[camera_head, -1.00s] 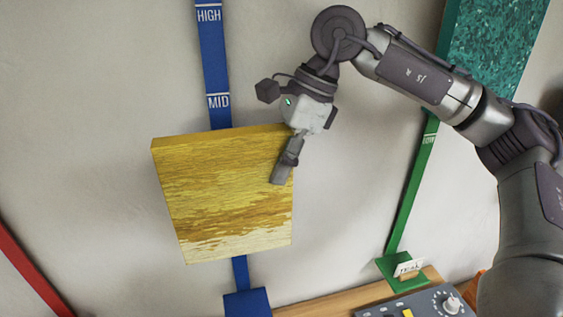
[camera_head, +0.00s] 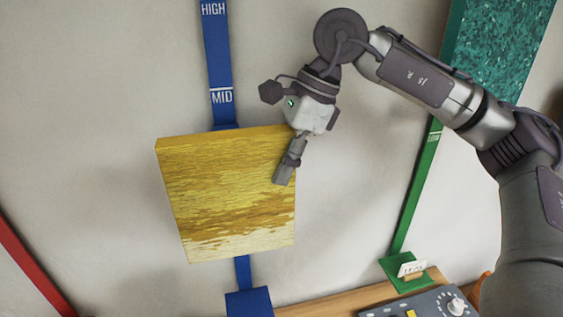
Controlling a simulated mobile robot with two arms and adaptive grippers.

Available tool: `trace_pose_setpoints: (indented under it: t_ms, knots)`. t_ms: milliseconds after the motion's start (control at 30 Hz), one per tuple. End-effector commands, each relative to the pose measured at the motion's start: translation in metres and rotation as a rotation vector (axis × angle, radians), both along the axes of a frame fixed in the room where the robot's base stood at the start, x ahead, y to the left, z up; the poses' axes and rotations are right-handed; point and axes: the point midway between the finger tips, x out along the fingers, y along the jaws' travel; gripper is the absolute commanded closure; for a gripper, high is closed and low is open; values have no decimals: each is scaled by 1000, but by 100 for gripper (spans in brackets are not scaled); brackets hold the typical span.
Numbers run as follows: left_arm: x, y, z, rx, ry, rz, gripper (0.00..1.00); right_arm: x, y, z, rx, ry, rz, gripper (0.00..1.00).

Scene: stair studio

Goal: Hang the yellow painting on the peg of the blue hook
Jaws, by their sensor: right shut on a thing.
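The yellow painting (camera_head: 226,195) is a thick square panel with yellow and ochre streaks that fade to pale at the bottom. It is slightly tilted and is in front of the blue strip (camera_head: 216,52) on the wall, below the MID mark. My right gripper (camera_head: 284,176) is shut on the painting's upper right edge. A small blue part (camera_head: 226,127) shows just above the painting's top edge; the peg itself is hidden. I cannot tell whether the painting touches the wall or hook. My left gripper is not in view.
A green strip (camera_head: 418,185) and a teal panel (camera_head: 497,50) are on the wall at the right. A red strip (camera_head: 33,268) is at lower left. A wooden ledge (camera_head: 315,305) with a grey control box (camera_head: 430,302) lies below. The wall left of the painting is clear.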

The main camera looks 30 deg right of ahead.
Motion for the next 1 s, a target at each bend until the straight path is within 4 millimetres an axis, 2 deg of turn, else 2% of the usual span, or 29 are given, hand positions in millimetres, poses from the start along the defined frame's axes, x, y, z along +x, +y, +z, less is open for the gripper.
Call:
trace_pose_setpoints:
  t_ms: [400, 433, 600, 867, 1000]
  knots:
    - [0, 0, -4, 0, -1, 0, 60, 0, 0, -3, 2, -1, 0, 100]
    - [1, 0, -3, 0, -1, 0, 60, 0, 0, -3, 2, -1, 0, 68]
    - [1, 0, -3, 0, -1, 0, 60, 0, 0, -2, 1, -1, 0, 40]
    - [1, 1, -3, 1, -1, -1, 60, 0, 0, -3, -1, 0, 0, 40]
    - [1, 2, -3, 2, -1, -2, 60, 0, -2, 4, 0, -1, 0, 40]
